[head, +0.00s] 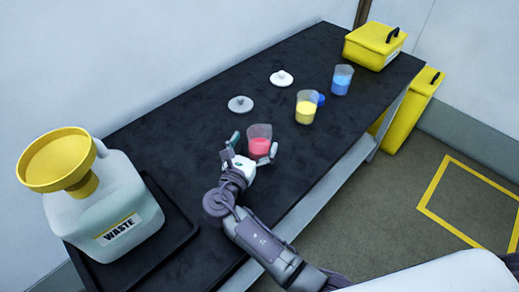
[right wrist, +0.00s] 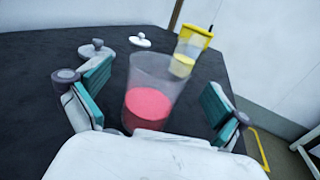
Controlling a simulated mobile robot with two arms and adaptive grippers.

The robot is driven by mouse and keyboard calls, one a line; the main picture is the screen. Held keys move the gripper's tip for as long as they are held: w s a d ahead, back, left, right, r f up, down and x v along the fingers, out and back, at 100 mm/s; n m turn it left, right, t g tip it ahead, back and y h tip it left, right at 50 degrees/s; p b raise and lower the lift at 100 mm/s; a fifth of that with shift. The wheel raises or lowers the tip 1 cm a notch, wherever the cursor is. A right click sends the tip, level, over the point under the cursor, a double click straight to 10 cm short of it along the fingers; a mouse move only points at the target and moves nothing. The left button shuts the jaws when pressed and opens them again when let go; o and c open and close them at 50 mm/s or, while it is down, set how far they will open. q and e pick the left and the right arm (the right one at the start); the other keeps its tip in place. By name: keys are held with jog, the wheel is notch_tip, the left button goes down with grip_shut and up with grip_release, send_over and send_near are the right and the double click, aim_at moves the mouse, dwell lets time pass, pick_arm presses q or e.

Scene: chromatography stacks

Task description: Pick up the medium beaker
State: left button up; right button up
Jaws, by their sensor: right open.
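A clear beaker with pink-red liquid (head: 259,142) stands upright on the black bench. My right gripper (head: 253,148) is open, with a finger on either side of this beaker. In the right wrist view the beaker (right wrist: 149,95) stands between the spread teal pads, with a gap on both sides. A beaker with yellow liquid (head: 306,108) and one with blue liquid (head: 341,80) stand farther along the bench. The views do not label which beaker is the medium one. My left gripper is out of view.
The black bench (head: 190,128) also holds a grey lid (head: 241,104), a white lid (head: 282,78) and a small blue item (head: 320,99) beside the yellow-liquid beaker. A waste jug (head: 115,205) with a yellow funnel stands at left. A yellow box (head: 370,47) sits at the far end.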

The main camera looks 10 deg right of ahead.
aim_at(264, 126)
jog(key=x, duration=0.3)
jog(key=shift+w+d+f+b, duration=0.1)
jog(key=shift+w+b, duration=0.05)
jog(key=shift+b, duration=0.25)
jog(key=shift+c, duration=0.2)
jog(key=c, duration=1.8)
